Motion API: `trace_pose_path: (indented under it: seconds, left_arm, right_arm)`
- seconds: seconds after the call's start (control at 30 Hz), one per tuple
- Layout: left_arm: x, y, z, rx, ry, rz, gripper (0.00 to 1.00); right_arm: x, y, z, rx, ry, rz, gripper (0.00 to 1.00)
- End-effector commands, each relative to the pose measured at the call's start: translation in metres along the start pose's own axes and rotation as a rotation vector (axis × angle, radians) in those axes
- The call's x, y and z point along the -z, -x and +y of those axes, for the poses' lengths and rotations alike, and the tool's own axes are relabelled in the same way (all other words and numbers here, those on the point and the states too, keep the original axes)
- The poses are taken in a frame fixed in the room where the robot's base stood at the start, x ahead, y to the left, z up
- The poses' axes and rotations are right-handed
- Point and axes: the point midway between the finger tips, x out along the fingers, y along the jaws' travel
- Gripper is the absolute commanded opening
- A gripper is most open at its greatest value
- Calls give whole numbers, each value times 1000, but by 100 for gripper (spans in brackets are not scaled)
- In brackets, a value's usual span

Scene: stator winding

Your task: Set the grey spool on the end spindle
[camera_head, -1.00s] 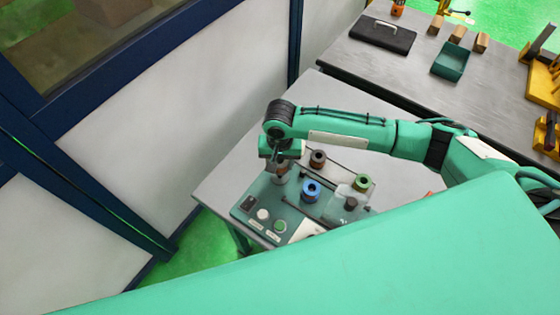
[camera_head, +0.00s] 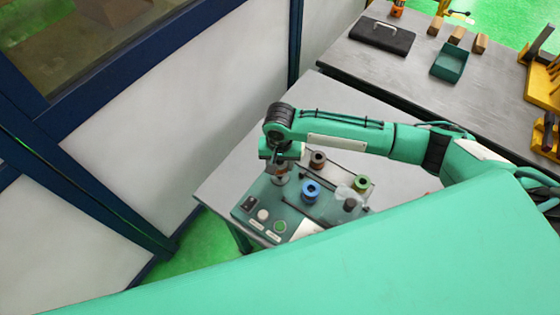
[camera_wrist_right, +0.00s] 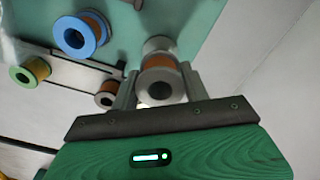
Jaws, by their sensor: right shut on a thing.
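The grey spool (camera_wrist_right: 160,84), with copper-coloured wire around its middle, sits between the fingers of my right gripper (camera_wrist_right: 157,92) in the right wrist view. The gripper is shut on it. A pale round part (camera_wrist_right: 157,45) shows just behind the spool; whether the two touch, I cannot tell. In the head view my right gripper (camera_head: 281,166) points down over the far left part of the teal winding machine (camera_head: 262,193), and the spool (camera_head: 280,178) shows small below it. The end spindle is not clearly visible. My left gripper is not in view.
A blue spool (camera_head: 311,190), a brown spool (camera_head: 317,160) and a green spool (camera_head: 362,183) stand close by on the right. A control panel with buttons (camera_head: 263,214) is at the machine's front left. The table (camera_head: 225,180) is bare at the left.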

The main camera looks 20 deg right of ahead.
Motion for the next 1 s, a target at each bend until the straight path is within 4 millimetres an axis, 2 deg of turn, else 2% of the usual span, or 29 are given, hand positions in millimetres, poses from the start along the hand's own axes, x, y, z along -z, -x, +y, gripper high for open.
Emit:
trace_pose_path:
  seconds: [0.33,1.0]
  left_arm:
    - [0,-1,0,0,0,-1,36]
    - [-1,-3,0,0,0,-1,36]
  right_arm:
    - [0,-2,0,0,0,0,23]
    - [1,-20,0,0,0,0,23]
